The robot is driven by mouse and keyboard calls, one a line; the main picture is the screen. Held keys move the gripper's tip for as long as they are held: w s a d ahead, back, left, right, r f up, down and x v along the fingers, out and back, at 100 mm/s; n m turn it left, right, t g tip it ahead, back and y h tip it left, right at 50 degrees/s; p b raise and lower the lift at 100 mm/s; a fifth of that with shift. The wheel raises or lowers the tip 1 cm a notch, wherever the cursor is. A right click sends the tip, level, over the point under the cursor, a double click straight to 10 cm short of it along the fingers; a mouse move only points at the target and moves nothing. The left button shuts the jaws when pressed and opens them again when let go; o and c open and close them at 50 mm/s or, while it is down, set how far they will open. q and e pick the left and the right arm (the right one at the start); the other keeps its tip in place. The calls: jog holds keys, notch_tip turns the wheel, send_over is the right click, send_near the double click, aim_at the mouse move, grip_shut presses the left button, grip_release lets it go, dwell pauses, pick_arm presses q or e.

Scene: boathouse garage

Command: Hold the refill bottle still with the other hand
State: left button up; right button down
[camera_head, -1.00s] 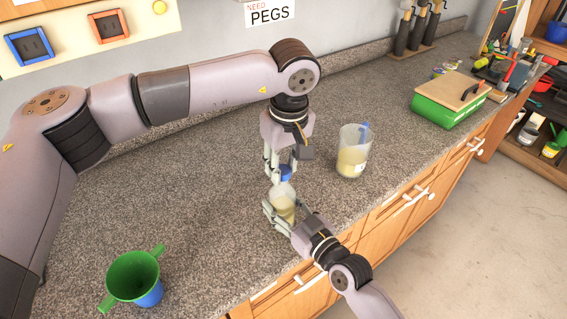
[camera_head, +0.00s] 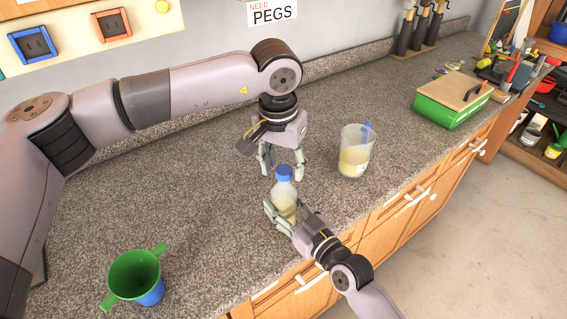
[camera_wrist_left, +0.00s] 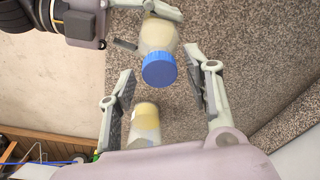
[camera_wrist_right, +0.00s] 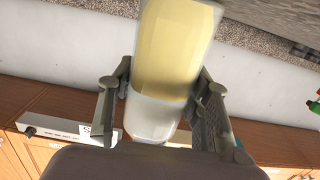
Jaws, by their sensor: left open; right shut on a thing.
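The refill bottle (camera_head: 284,189) is clear with pale yellow liquid and a blue cap (camera_head: 284,172). It stands upright on the granite counter. My right gripper (camera_head: 278,216) is shut around its lower body from the front; the bottle fills the jaws in the right wrist view (camera_wrist_right: 172,62). My left gripper (camera_head: 282,174) is open and empty, pointing down just behind and above the bottle. In the left wrist view, the blue cap (camera_wrist_left: 159,71) lies beyond the open fingers (camera_wrist_left: 165,105), apart from them.
A clear jug (camera_head: 354,158) with pale yellow liquid and a blue piece at its rim stands right of the bottle. A green and blue two-handled cup (camera_head: 134,272) is at front left. A green box (camera_head: 448,104) sits farther right. The counter's left middle is clear.

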pick_arm(q)
jog(key=shift+r, duration=2.25)
jog(key=shift+c, duration=0.3)
